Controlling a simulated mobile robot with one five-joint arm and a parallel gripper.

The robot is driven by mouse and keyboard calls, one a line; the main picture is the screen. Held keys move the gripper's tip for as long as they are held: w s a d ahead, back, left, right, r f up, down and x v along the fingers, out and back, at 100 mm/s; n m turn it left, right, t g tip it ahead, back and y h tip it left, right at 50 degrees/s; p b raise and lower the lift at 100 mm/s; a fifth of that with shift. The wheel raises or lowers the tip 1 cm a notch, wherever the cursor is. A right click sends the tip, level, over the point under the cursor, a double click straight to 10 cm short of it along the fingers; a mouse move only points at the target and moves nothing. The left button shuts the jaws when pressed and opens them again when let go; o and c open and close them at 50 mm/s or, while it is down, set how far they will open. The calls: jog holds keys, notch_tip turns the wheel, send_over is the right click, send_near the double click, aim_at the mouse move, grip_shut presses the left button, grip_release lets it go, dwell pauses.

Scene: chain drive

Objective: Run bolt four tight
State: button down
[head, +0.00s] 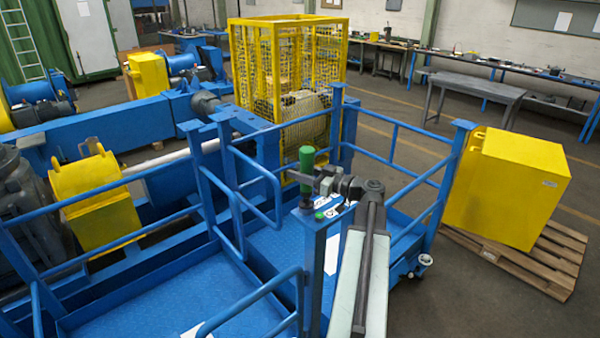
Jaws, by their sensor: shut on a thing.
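My gripper (319,181) is at the end of my arm, near the middle of the head view. It is shut on a green upright tool (306,158) with a dark lower part. The tool stands above the top of a blue post (312,240), which has a white label and small green spots. I cannot tell whether the tool touches the post or what is under its tip. No bolt can be made out, so bolt four cannot be told. A yellow mesh cage (246,75) around a large round part stands behind the gripper.
Blue railings (395,140) and a blue checkered platform (150,295) surround the post. A yellow box (515,190) on a wooden pallet (535,262) stands at the right. A yellow cover (100,205) is at the left. Open floor lies behind the railings, before the grey workbench (470,88).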

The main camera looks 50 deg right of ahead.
jog(key=shift+a, duration=0.1)
notch_tip(320, 180, up, 7)
jog(key=p, duration=0.7)
